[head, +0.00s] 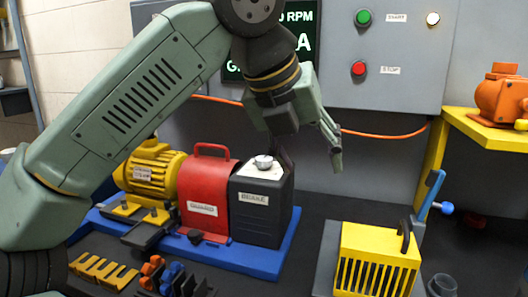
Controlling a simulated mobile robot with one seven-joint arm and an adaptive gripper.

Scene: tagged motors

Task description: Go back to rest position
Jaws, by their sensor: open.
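My gripper (312,150) hangs at the end of my green arm, above and slightly right of the black brake box (262,208). One finger reaches down to the right and the other is partly seen near the back edge of the brake box. The gripper is open and nothing shows between its fingers. Whether the left finger touches the box cannot be told.
A yellow motor (150,170), a red guard (205,195) and the brake box stand on a blue base (265,262). A yellow slotted box (378,262) sits at the right front. A grey control panel (400,125) is behind. An orange motor (502,97) rests on a yellow stand (490,132).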

